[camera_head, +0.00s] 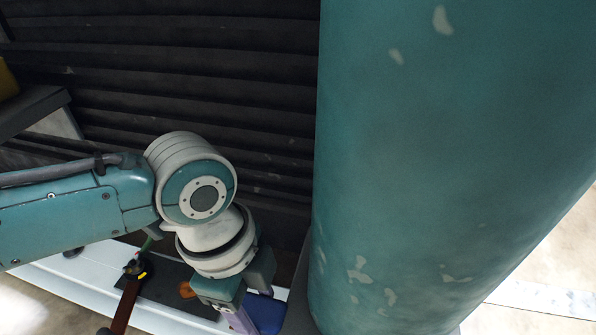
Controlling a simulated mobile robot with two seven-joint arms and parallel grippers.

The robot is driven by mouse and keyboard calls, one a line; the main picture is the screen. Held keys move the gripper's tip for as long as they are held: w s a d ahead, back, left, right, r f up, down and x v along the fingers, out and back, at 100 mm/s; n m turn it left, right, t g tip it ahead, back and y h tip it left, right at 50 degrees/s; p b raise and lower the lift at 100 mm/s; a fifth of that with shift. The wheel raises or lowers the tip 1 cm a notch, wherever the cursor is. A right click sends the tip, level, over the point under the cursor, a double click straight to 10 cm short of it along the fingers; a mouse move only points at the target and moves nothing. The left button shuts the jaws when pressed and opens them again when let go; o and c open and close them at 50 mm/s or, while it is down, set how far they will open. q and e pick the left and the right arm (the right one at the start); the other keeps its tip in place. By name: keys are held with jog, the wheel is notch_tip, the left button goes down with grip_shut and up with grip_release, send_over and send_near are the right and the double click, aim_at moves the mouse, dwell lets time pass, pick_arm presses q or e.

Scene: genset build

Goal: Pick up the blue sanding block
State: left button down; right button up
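A blue block (266,313), which looks like the sanding block, shows at the bottom of the view on the white surface. My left arm comes in from the left and bends down at the wrist. My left gripper (243,290) points down just above and beside the blue block and covers part of it. A pale purple piece shows below the gripper; I cannot tell what it is. The fingertips are mostly hidden, so I cannot tell whether they touch the block or how far apart they are. My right gripper is not in view.
A large teal column (430,150) with chipped paint fills the right side, close to the gripper. A white bench (80,268) holds a dark mat (170,283), an orange item (187,290) and a brown-handled tool (126,303). A dark ribbed wall (200,70) stands behind.

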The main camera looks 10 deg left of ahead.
pick_arm(q)
jog(key=s+p, duration=0.7)
jog(key=s, duration=0.9)
jog(key=shift+a+p, duration=0.25)
jog(key=shift+p, duration=0.05)
jog(key=shift+s, duration=0.1)
